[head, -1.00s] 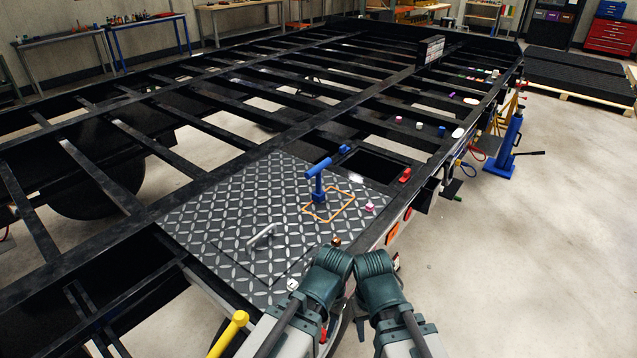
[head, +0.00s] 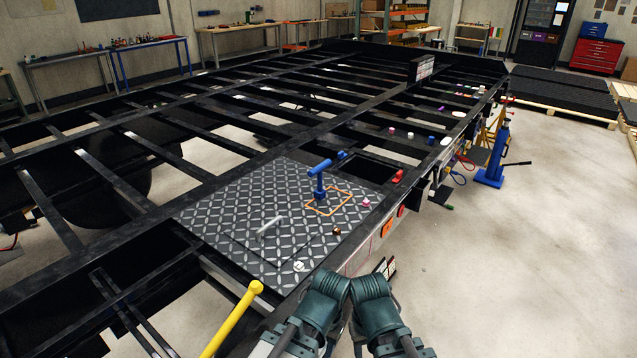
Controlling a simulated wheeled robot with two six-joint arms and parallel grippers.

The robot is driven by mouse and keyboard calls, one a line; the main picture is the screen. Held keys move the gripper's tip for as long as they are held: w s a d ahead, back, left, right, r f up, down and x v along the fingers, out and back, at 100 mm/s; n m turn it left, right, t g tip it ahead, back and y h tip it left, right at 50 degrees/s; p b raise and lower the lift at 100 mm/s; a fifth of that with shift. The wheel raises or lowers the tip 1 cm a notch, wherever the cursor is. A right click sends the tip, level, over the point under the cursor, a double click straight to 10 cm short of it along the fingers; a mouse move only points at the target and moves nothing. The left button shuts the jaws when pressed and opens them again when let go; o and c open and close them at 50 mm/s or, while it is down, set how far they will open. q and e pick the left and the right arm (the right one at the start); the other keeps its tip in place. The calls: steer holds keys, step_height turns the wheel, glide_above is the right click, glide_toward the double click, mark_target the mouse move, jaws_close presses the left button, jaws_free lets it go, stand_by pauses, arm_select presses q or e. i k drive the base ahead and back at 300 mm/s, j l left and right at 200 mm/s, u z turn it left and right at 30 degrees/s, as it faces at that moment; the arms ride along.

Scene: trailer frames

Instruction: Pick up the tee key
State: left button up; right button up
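The tee key (head: 319,178) is a blue T-shaped tool. It stands upright, handle on top, on the grey diamond-tread plate (head: 225,214) of the trailer frame. An orange outline (head: 345,208) is marked on the plate around its foot and to the right. Two teal arm joints of mine show at the bottom centre, in front of the plate and well short of the tee key. My gripper fingers cannot be made out there. Nothing touches the tee key.
A silver handle (head: 270,226) and small pink (head: 366,202), brown (head: 336,231) and white (head: 299,266) pieces are on the plate. A yellow bar (head: 232,320) rises at the front. Open gaps lie between the black beams. Clear floor (head: 540,260) is at right.

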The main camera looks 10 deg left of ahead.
mark_target(320, 194)
steer(key=i+l+u, duration=0.1)
steer(key=i+l, duration=0.3)
steer(key=i+l+u, duration=0.15)
steer(key=i+l, duration=0.25)
steer(key=l, duration=0.15)
